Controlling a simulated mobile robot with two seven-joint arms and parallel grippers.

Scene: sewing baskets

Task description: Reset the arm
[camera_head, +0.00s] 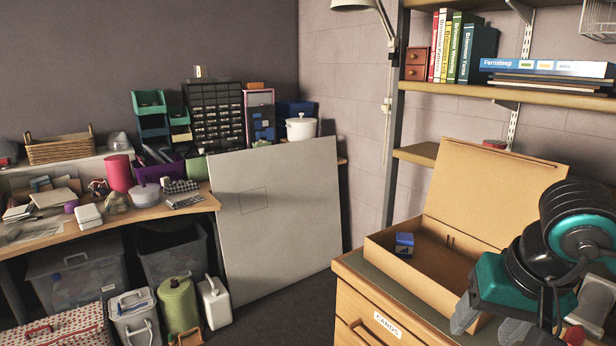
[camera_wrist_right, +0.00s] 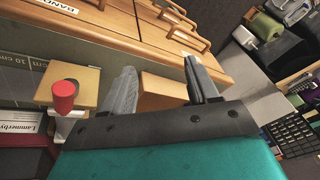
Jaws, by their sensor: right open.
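My right arm, dark with teal parts, comes in from the right in the head view. My right gripper (camera_head: 490,326) is over the front right part of the wooden drawer cabinet (camera_head: 352,285), in front of the open cardboard box (camera_head: 402,268). In the right wrist view, the gripper (camera_wrist_right: 161,88) has its two grey fingers apart, and I see nothing held between them. A cardboard-coloured block (camera_wrist_right: 160,95) shows beyond the gap. A small dark blue box (camera_head: 404,244) sits inside the cardboard box. My left gripper is not in view.
Wall shelves (camera_head: 550,92) with books stand behind the cabinet. A large grey board (camera_head: 275,215) leans against the cluttered desk (camera_head: 150,209) at left. A red-topped item (camera_wrist_right: 64,98) is close beside the gripper in the wrist view. Dark floor lies between desk and cabinet.

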